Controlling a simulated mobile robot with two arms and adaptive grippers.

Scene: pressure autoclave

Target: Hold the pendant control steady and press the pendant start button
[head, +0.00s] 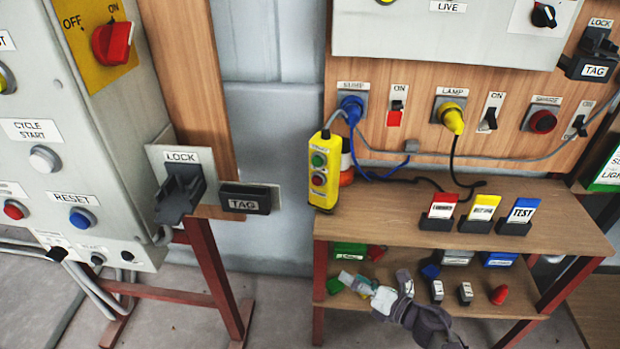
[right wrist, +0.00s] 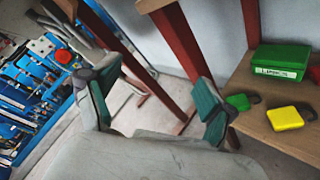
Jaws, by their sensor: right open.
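The yellow pendant control (head: 325,190) stands upright at the left end of the wooden bench, against the wall, in the head view. Its face has a green button (head: 318,160) above a red button (head: 318,180). My right gripper (head: 375,284) is low in front of the bench, at lower-shelf height, below and to the right of the pendant and clear of it. In the right wrist view its two teal-padded fingers (right wrist: 152,88) are spread with nothing between them. The pendant is not seen in that view. My left gripper is not in view.
Tag holders (head: 480,211) stand on the bench (head: 390,205). The lower shelf holds a green box (right wrist: 278,62), padlocks (right wrist: 285,118) and small items. A grey control cabinet (head: 40,100) stands at left. Blue (head: 352,106) and yellow (head: 452,115) plugs sit in the wall panel.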

